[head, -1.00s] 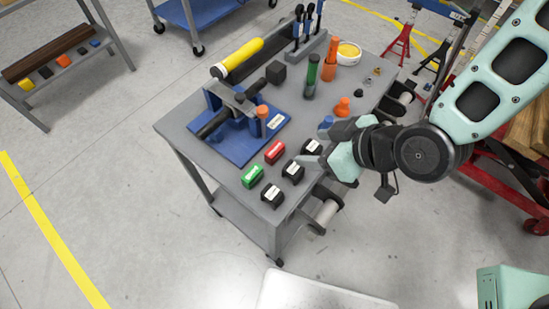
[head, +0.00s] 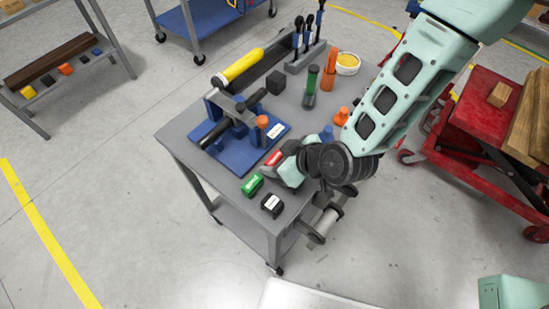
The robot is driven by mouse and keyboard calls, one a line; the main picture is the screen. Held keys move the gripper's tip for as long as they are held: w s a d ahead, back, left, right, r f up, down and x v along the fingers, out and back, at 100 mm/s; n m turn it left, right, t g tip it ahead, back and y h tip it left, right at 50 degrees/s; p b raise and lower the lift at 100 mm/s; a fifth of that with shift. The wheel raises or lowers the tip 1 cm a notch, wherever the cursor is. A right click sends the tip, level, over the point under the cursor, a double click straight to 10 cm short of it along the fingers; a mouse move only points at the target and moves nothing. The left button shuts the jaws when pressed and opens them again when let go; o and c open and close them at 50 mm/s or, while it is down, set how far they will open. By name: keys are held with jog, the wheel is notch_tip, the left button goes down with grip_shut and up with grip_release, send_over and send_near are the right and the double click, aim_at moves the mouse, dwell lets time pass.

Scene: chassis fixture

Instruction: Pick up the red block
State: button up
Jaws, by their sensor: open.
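The red block (head: 272,158) with a white label lies on the grey cart top (head: 190,170), in front of the blue fixture. It is partly covered by my gripper (head: 278,162). My gripper is open, low over the block's right end. One finger shows beside the block's far right side; the near finger is hard to make out. I cannot tell whether the fingers touch the block.
A green block (head: 252,185) and a black block (head: 271,203) stand close by on the near side. The blue fixture (head: 236,148) with an orange-topped post (head: 262,122) is just behind. Bottles and a blue piece (head: 326,134) stand further right.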

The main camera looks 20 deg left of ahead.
jog(key=shift+x, duration=0.85)
jog(key=shift+c, duration=0.4)
jog(key=c, duration=0.6)
jog(key=shift+c, duration=0.2)
jog(key=shift+r, duration=0.15)
